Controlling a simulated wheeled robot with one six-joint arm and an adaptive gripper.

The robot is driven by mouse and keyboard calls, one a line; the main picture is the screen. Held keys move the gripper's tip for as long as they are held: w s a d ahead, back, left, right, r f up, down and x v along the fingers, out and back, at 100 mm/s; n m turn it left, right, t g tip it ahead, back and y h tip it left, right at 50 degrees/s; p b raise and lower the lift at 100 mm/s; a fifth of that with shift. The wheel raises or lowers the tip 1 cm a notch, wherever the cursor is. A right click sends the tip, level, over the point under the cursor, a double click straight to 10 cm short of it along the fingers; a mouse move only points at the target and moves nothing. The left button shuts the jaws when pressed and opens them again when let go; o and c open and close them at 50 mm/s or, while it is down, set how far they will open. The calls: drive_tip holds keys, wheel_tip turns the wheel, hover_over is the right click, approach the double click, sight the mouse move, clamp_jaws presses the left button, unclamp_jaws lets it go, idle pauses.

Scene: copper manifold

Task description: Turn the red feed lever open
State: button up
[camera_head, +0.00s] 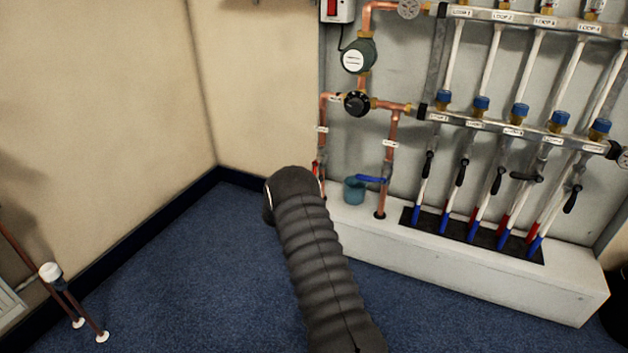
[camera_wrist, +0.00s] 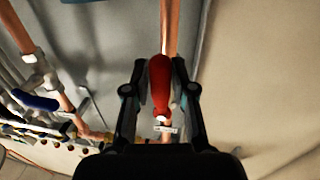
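The red feed lever (camera_wrist: 160,84) shows in the middle of the wrist view, lying roughly in line with a copper pipe (camera_wrist: 171,28). My gripper (camera_wrist: 160,78) has one black finger on each side of the lever, close against it with hardly any gap showing. In the head view only a thin sliver of the red lever (camera_head: 316,169) shows at the left copper pipe, just behind the end of my arm. My arm hides the gripper there.
A blue lever (camera_head: 371,178) sits on the right-hand copper pipe, with a teal cup (camera_head: 354,190) between the pipes on the white ledge (camera_head: 470,270). Several black-handled valves stand further right.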

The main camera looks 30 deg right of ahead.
drive_tip(key=shift+o, duration=0.8)
drive_tip(key=shift+d, duration=0.1)
drive_tip(key=v, duration=1.2)
